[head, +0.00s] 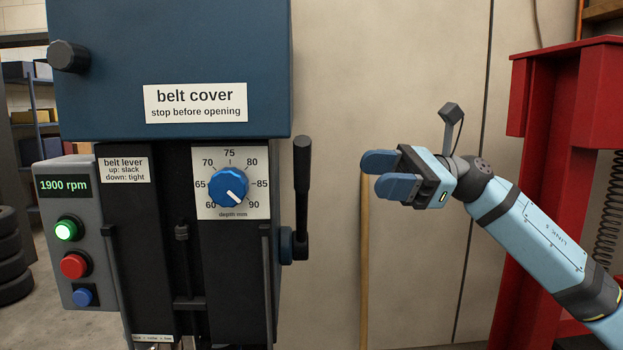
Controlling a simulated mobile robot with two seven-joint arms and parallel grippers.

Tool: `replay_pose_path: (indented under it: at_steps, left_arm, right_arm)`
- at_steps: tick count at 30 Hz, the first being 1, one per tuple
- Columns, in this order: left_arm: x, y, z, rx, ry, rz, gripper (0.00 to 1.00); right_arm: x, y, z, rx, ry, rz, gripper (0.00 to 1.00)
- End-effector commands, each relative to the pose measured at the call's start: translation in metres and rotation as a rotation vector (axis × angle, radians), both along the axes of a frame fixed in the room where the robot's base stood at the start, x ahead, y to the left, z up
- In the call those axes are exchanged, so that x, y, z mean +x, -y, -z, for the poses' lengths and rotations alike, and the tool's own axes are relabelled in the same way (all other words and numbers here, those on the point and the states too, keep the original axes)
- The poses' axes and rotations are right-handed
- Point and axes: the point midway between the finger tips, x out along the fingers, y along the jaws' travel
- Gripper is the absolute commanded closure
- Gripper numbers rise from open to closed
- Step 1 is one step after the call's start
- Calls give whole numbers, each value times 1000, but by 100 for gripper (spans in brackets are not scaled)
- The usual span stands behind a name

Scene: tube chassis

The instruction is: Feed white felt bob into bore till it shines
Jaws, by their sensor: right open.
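The white felt bob and the bore are not in view. The machine's dark front (155,235) fills the left half, and its lower part is cut off by the bottom edge. A blue depth knob (229,187) sits on a scale in mm; its white mark points to the lower right, near 90. A black handle (302,185) stands upright on the machine's right side. My right gripper (379,175) is open and empty, its blue fingers pointing left, to the right of the handle and apart from it. My left gripper is not in view.
A control box (55,180) reads 1900 rpm, with a lit green button (68,228), a red one (74,265) and a blue one. The blue belt cover (200,50) is above. A red frame (540,180) stands at right. Clear space lies between handle and gripper.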

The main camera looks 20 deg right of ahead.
Motion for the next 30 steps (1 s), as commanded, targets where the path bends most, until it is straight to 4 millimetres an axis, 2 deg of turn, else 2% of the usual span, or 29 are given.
replay_pose_path:
  at_steps: [3,6,11,24,30]
  left_arm:
    - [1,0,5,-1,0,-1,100]
    - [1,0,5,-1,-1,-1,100]
    - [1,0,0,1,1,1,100]
    - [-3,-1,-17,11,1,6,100]
    - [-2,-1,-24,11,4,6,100]
  right_arm:
    - [-9,9,-15,-77,133,7,52]
    - [-12,11,-20,-105,178,9,52]
    - [-13,-1,-23,-110,188,6,52]
    - [-16,-90,-24,-108,185,6,52]
    - [-17,-116,-23,-107,183,8,52]
